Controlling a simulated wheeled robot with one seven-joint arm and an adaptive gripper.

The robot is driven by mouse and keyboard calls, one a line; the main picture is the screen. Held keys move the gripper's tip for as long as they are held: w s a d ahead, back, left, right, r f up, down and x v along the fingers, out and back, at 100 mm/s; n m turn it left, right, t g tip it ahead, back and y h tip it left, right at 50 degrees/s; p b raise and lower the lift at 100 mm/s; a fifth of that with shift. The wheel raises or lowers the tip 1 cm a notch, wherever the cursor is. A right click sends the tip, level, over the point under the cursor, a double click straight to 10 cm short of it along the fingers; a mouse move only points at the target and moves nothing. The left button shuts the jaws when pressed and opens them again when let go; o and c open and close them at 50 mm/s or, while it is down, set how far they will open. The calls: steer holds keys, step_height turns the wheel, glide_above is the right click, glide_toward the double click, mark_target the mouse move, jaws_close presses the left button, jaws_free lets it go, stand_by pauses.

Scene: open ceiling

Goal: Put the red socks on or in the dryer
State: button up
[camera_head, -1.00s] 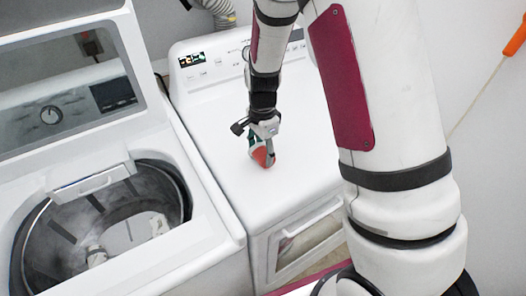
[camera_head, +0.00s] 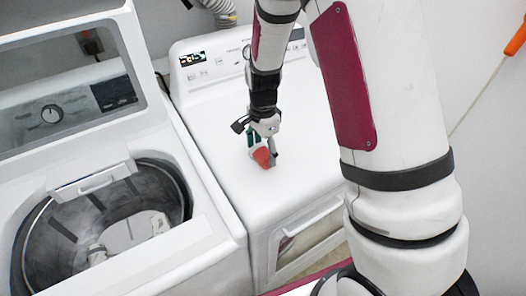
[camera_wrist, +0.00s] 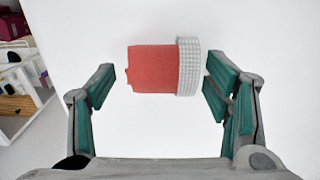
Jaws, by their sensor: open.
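The red socks (camera_wrist: 152,69) show in the wrist view as a red bundle with a white knitted band at its right end. They lie on the white top of the dryer (camera_head: 215,130), between the two open fingers of my gripper (camera_wrist: 160,84). A gap shows between the socks and the left finger; the right finger is very close to the white band, and I cannot tell if it touches. In the head view the socks (camera_head: 262,157) are small and partly hidden by my gripper (camera_head: 262,150), which is low over the dryer top.
An open top-loading washer (camera_head: 208,233) stands left of the dryer, its lid (camera_head: 130,55) raised and its drum (camera_head: 95,240) exposed. Most of the dryer top around the socks is clear. A white shelf unit (camera_wrist: 22,85) shows at the wrist view's left edge.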

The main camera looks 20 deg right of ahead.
mark_target(263, 151)
steer(key=s+r+n+t+b, duration=0.1)
steer(key=s+r+n, duration=0.25)
steer(key=r, duration=0.75)
steer(key=s+r+n+t, duration=0.1)
steer(key=s+r+n, duration=0.3)
steer(key=r, duration=0.7)
steer(key=s+r+n+t, duration=0.3)
steer(key=s+r+n, duration=0.2)
steer(key=s, duration=0.8)
steer(key=shift+s+n+t, duration=0.3)
steer(key=shift+s+n, duration=0.1)
steer(key=shift+n, duration=1.25)
